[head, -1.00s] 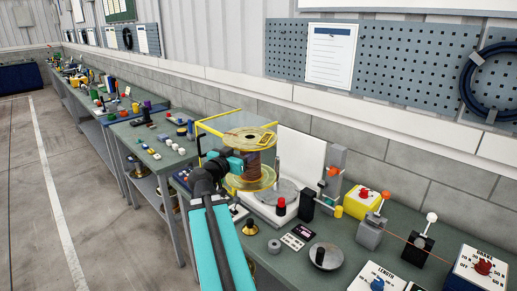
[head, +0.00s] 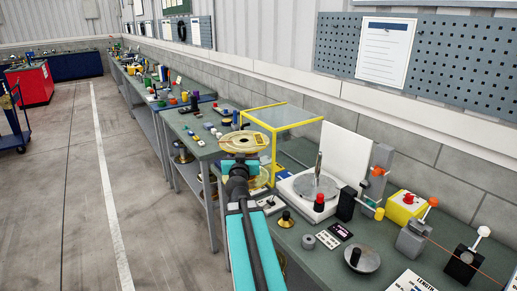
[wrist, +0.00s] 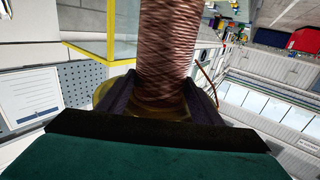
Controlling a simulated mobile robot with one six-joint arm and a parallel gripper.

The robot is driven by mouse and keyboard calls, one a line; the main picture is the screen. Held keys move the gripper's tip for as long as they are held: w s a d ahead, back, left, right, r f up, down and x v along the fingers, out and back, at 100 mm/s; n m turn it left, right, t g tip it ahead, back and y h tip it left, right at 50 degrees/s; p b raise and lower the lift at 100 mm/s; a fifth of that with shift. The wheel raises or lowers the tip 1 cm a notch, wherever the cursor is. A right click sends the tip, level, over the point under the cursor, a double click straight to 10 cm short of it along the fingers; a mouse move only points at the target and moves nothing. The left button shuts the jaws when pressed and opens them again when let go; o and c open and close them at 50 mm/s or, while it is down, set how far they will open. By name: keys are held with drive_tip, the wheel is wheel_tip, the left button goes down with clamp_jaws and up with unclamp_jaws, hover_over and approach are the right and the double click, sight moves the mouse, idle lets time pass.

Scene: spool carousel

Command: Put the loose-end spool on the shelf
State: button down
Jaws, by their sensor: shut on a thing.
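The loose-end spool (head: 243,143) has pale yellow see-through flanges and is held up in front of the benches, left of the yellow-edged guard. In the wrist view its copper winding (wrist: 166,48) stands between my fingers, and a loose wire end (wrist: 206,82) sticks out at the right. My gripper (wrist: 158,100) is shut around the winding; in the head view its teal wrist hides the fingers and much of the spool. A lower shelf (head: 198,192) shows under the bench to the left, with several spools on it; which shelf is meant is unclear.
The turntable (head: 316,187) has a bare upright spindle. The yellow-edged clear guard (head: 283,117) stands behind it. The near bench holds a red-knobbed yellow box (head: 406,207), levers and small parts.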

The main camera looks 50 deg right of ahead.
drive_tip(key=w+a+f+n+t+y+b, duration=0.1)
drive_tip(key=w+a+f+n+t+y, duration=0.15)
drive_tip(key=w+a+f+y, duration=0.35)
drive_tip(key=w+a+f+n+t+y+b, duration=0.1)
drive_tip(key=w+a+f+n+t+y, duration=0.2)
drive_tip(key=a, duration=0.5)
drive_tip(key=w+a+f+n+t+y+b, duration=0.1)
drive_tip(key=w+a+f+n+y, duration=0.2)
drive_tip(key=a+n+y, duration=0.35)
drive_tip(key=s+a+f+n+g+y+b, duration=0.1)
drive_tip(key=s+a+f+n+g+y, duration=0.1)
drive_tip(key=a, duration=0.6)
drive_tip(key=s+a+f+n+g+y+b, duration=0.1)
drive_tip(key=s+a+f+n+g+y, duration=0.2)
drive_tip(key=a+y, duration=0.4)
drive_tip(key=s+a+f+n+g+y+b, duration=0.1)
drive_tip(key=s+a+f+n+g+y, duration=0.1)
drive_tip(key=a, duration=0.6)
drive_tip(key=shift+s+a+f+n+g+y+b, duration=0.4)
drive_tip(key=shift+s+f+n+y, duration=0.3)
drive_tip(key=shift+f+n+y, duration=0.4)
drive_tip(key=shift+w+f, duration=0.1)
drive_tip(key=shift+w, duration=0.05)
